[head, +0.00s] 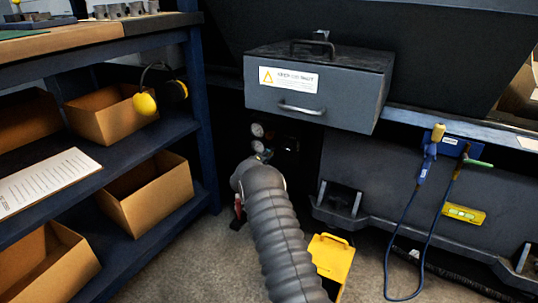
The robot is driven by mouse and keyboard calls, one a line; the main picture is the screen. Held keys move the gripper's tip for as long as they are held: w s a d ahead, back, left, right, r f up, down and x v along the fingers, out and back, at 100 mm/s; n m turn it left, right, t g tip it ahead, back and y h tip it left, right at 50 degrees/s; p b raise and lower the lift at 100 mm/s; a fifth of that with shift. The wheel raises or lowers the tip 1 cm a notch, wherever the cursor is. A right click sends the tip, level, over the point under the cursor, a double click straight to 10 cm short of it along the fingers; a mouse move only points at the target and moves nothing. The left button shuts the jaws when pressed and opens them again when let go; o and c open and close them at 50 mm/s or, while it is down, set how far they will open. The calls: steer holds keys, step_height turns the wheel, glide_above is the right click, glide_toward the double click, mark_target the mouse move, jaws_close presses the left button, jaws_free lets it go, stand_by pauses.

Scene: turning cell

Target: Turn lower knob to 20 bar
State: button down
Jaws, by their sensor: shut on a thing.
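Two small round gauges stand one above the other in the dark gap under the grey drawer box in the head view: the upper gauge (257,130) and the lower gauge (258,146). Their needles and scales are too small to read. My gripper (263,155) is at the lower gauge, mostly hidden behind my thick grey ribbed arm. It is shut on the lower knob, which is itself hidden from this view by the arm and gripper.
A blue shelf rack (203,110) with cardboard boxes stands close on the left. The grey drawer box (315,85) overhangs the gauges. A yellow case (333,258) is on the floor right of my arm. Blue cables (408,235) hang at the right.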

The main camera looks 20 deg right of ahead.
steer(key=shift+d+f+m, duration=0.1)
steer(key=shift+m, duration=0.8)
steer(key=c, duration=0.8)
jaws_free()
steer(key=shift+d, duration=0.1)
steer(key=shift+a, duration=0.25)
steer(key=v, duration=1.2)
steer(key=shift+s+d, duration=0.1)
